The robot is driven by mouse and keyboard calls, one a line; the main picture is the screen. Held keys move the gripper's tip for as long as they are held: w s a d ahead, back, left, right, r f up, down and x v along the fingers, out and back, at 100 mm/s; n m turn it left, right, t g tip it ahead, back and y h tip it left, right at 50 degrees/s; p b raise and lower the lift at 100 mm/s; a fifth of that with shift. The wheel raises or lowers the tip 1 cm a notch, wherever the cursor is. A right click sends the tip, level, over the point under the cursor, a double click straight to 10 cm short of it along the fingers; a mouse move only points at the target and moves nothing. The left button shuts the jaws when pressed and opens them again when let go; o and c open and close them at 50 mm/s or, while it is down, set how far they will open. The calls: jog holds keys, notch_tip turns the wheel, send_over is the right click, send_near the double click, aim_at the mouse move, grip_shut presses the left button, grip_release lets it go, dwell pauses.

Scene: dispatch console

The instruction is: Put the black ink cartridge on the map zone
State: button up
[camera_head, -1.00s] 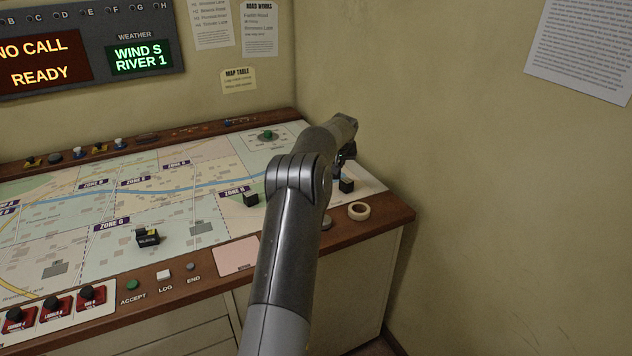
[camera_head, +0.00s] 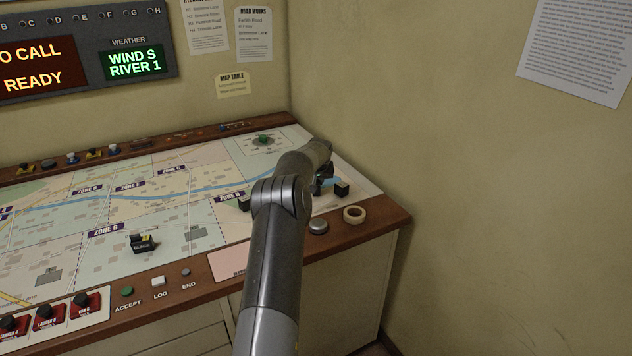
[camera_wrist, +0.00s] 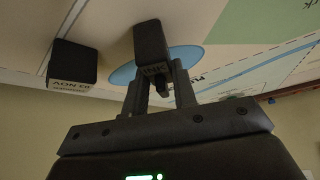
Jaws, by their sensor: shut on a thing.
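A small black block with a yellow part and a label reading BLACK (camera_head: 143,243) sits on the map below the ZONE G label; it looks like the black ink cartridge. The map (camera_head: 165,215) covers the console top. My gripper (camera_head: 324,180) is at the map's right end, partly hidden by my arm.
A black block (camera_head: 244,203) near ZONE H is partly behind my arm. Red switches (camera_head: 48,317) line the front left. A wall rises close on the right.

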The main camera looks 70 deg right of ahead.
jog(key=shift+f, duration=0.1)
jog(key=o, duration=1)
jog(key=shift+r, duration=0.3)
jog(key=v, duration=1.1)
jog(key=shift+a+r, duration=0.25)
jog(key=shift+s, duration=0.1)
